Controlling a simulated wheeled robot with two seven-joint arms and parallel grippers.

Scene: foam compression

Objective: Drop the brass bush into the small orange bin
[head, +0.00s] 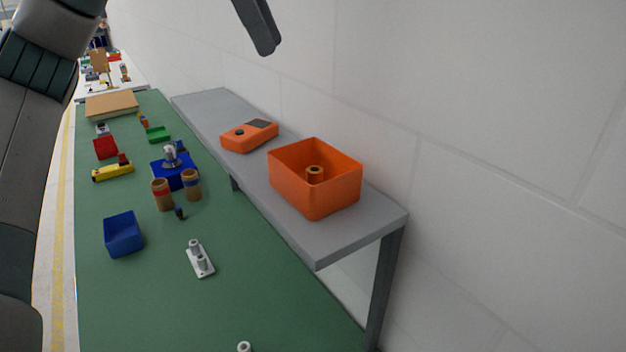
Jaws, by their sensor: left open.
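The small orange bin (342,199) stands on the grey raised shelf near its right front end. The brass bush (314,176), a short upright ring with a dark hole, is inside the bin; its lower part is partly hidden by the front wall. My left gripper (260,28) shows only as one dark finger at the top edge, above and left of the bin and clear of it. It is open, and I see nothing held at that finger; the rest is out of frame. My right gripper is not in view.
An orange box with a dark panel (249,135) lies on the grey shelf (292,226) left of the bin. Below, the green bench (120,305) carries a blue bin (123,234), brown cups (162,194) and a white two-post fixture (200,260). A white wall stands behind the shelf.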

